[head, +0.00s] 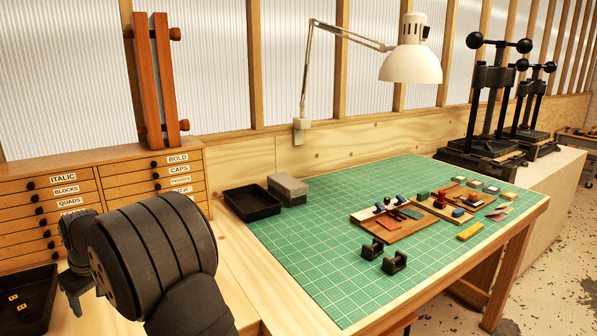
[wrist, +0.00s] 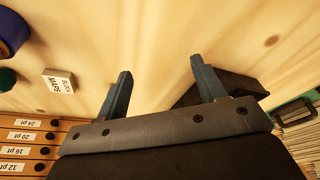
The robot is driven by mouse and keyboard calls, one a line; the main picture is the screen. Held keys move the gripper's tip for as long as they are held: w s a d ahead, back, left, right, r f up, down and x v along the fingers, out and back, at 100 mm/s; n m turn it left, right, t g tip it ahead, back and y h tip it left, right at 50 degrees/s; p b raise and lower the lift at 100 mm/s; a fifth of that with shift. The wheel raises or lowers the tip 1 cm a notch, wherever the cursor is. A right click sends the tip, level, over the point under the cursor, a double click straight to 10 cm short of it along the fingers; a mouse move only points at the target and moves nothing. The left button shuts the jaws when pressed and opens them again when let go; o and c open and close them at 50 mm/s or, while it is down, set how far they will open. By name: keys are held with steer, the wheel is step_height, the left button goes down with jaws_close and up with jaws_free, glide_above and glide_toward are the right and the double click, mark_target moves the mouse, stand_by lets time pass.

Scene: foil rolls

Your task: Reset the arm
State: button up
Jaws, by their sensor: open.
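My gripper (wrist: 158,72) shows in the wrist view with its two blue-grey fingers wide apart and nothing between them. It is over a pale wooden surface (wrist: 150,35). In the head view my dark arm fills the lower left, beside the drawer cabinet and left of the green mat (head: 330,270); the fingers cannot be made out there. A blue round thing (wrist: 10,32) and a green one (wrist: 6,78) are cut off at the wrist view's left edge. A small white labelled block (wrist: 58,81) is near them.
A black tray (head: 252,207) and grey block (head: 288,186) stand at the mat's back left. Wooden boards (head: 400,229) with small coloured pieces lie on the mat, with two black holders (head: 395,263) in front. A lamp (head: 411,62) overhangs. Black presses (head: 489,110) stand right.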

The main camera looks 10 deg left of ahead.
steer(key=s+a+f, duration=0.3)
steer(key=a, duration=0.1)
steer(key=shift+a, duration=0.1)
stand_by(0.3)
steer(key=w+d+r, duration=0.4)
steer(key=w+d, duration=0.2)
steer(key=d, duration=0.1)
steer(key=w+d+r+m, duration=0.1)
steer(key=w+d+r, duration=0.3)
steer(key=w+d, duration=0.3)
steer(key=shift+w+d+r, duration=0.25)
steer(key=shift+w+d, duration=0.05)
steer(key=shift+s, duration=0.1)
